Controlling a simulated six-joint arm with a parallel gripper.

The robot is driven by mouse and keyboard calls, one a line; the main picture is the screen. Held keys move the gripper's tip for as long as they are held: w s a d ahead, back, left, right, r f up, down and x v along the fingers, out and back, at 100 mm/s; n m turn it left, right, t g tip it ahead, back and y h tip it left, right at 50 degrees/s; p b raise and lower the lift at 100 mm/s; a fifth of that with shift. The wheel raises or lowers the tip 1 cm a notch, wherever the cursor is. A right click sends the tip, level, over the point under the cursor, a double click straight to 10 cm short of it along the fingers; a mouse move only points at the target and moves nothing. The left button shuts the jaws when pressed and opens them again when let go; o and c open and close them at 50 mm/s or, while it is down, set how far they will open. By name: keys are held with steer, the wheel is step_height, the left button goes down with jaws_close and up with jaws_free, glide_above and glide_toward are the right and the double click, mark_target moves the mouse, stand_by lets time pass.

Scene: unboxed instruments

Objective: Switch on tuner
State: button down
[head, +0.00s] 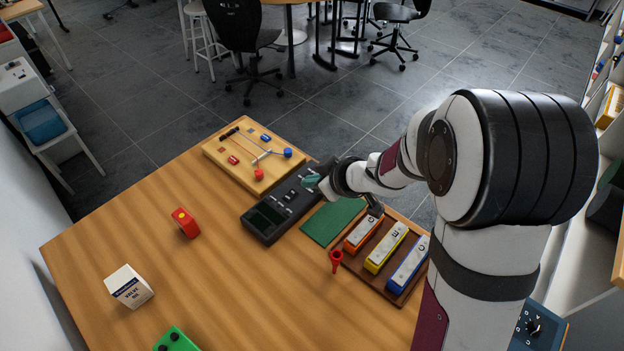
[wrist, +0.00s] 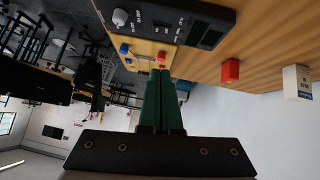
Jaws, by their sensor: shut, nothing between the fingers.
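The tuner (head: 270,216) is a long black box with a dark greenish screen. It lies on the wooden table near the middle of the head view. In the wrist view the tuner (wrist: 185,22) crosses the top, with a round grey knob (wrist: 120,17) at its left end and small markings along its face. My gripper (head: 308,182) is at the tuner's far right end in the head view, and my arm hides part of that end. In the wrist view my gripper's green fingers (wrist: 160,75) are together and empty, below the tuner in the picture. I cannot tell whether they touch it.
A red block (head: 186,223) and a white carton (head: 128,287) stand left, with free table between.

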glide_above(290, 195)
steer(key=d, duration=0.2)
steer(key=f, duration=0.4)
steer(key=s+f, duration=0.1)
steer(key=f, duration=0.1)
steer(key=shift+a+f, duration=0.2)
steer(key=shift+f, duration=0.2)
steer(key=f, duration=0.2)
steer(key=shift+w+d+f, duration=0.15)
steer(key=shift+w+f, duration=0.05)
steer(key=shift+f, duration=0.15)
steer(key=shift+w+f, duration=0.1)
steer(key=shift+f, duration=0.5)
